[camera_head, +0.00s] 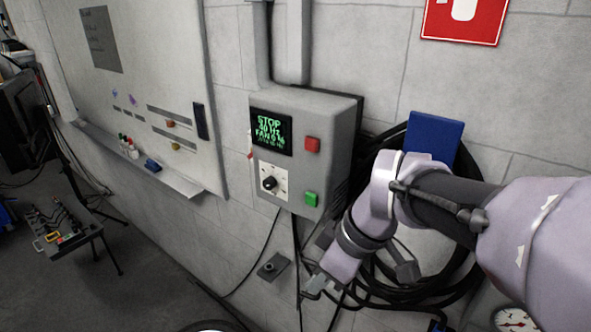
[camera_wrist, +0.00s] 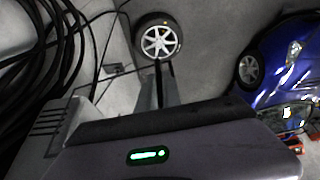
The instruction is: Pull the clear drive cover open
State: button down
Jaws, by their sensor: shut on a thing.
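The grey drive box (camera_head: 325,125) is on the wall, with a green-lit display, a black knob on a pale plate, a red button and a green button. I cannot make out the clear cover in either view. My gripper (camera_head: 313,288) is below and to the right of the box's front, pointing down and left. In the wrist view its narrow fingers (camera_wrist: 164,72) point up the picture, close together. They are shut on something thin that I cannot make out.
Coiled black hoses (camera_head: 450,265) hang on the wall behind my arm, below a blue panel (camera_head: 434,136). A small grey wall box (camera_head: 272,267) is left of my gripper. The wrist view shows a wheel (camera_wrist: 158,41) and a blue car (camera_wrist: 285,60) beyond the fingers.

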jog(key=c, duration=1.5)
grip_release()
jog(key=p+v, duration=0.3)
jog(key=v, duration=1.4)
jog(key=shift+r, duration=0.25)
jog(key=s+f+m+t+b, duration=0.1)
jog(key=s+f+m+b, duration=0.2)
jog(key=f+b, duration=0.7)
jog(key=s+a+f+m+t+h+b, duration=0.1)
jog(key=s+f+m+b, duration=0.2)
jog(key=f, duration=1.6)
jog(key=s+f+m+t+h+b, duration=0.1)
jog(key=s+f+m+b, duration=0.1)
jog(key=f+m+b, duration=0.8)
jog(key=shift+s+a+f+b, duration=0.15)
jog(key=shift+f+b, duration=0.65)
jog(key=shift+b, duration=0.6)
jog(key=shift+s+a+f+b, duration=0.15)
jog(key=shift+f+b, duration=0.6)
jog(key=shift+b, duration=0.7)
jog(key=shift+s+f+b, duration=0.1)
jog(key=shift+f+b, duration=0.7)
jog(key=shift+b, duration=0.6)
